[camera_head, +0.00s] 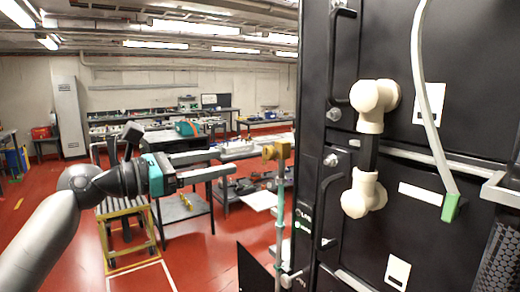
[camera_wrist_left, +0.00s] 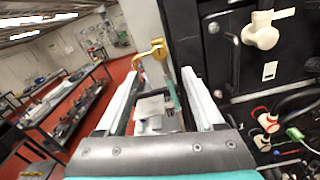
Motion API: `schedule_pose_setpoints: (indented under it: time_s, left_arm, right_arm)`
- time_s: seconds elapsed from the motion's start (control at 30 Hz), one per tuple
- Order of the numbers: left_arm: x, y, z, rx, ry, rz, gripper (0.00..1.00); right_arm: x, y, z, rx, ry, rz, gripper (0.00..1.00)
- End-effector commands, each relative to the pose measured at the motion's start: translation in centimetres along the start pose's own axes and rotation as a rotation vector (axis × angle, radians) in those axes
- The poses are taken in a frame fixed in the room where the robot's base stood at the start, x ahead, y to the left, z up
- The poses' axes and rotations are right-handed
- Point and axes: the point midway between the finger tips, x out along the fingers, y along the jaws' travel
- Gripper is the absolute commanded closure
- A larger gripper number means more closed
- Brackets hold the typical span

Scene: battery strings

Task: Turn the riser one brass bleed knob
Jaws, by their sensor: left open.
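The brass knob (camera_head: 270,152) sits at the top of a thin grey-green riser pipe (camera_head: 280,205) in front of the black cabinet. My left gripper (camera_head: 227,163) is open and empty, level with the knob, pointing right towards it. Its fingertips stop a short gap to the left of the brass. In the left wrist view the brass knob (camera_wrist_left: 157,49) shows just beyond the fingertips (camera_wrist_left: 159,72), in line with the space between the two fingers. The riser pipe (camera_wrist_left: 172,92) shows below it. My right gripper is not in view.
The black cabinet (camera_head: 312,100) with handles and cream pipe fittings (camera_head: 369,104) stands close on the right. A pale strip with a green end (camera_head: 450,207) hangs before it. Benches and a yellow-framed cart (camera_head: 112,213) stand behind my left arm.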

Motion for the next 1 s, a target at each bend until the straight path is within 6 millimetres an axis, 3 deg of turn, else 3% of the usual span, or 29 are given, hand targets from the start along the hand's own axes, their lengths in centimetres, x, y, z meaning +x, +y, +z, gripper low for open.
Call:
schedule_pose_setpoints:
  time_s: [0.2,0.4,0.63,0.97,1.0]
  left_arm:
    - [5.0,0.1,0.3,0.000,-0.002,0.000,0.31]
    - [8.6,0.0,0.2,0.002,0.000,0.001,0.31]
    - [10.4,0.1,0.0,0.002,0.000,0.002,0.31]
    - [10.6,0.1,-0.1,0.003,0.001,0.003,0.31]
    - [10.6,0.1,-0.1,0.003,0.001,0.003,0.35]
  right_arm:
    - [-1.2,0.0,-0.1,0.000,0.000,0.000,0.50]
    - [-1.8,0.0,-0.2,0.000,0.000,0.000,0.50]
    - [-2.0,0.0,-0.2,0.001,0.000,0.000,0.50]
    - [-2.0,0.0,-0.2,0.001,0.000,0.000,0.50]
    - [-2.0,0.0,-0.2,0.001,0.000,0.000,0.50]
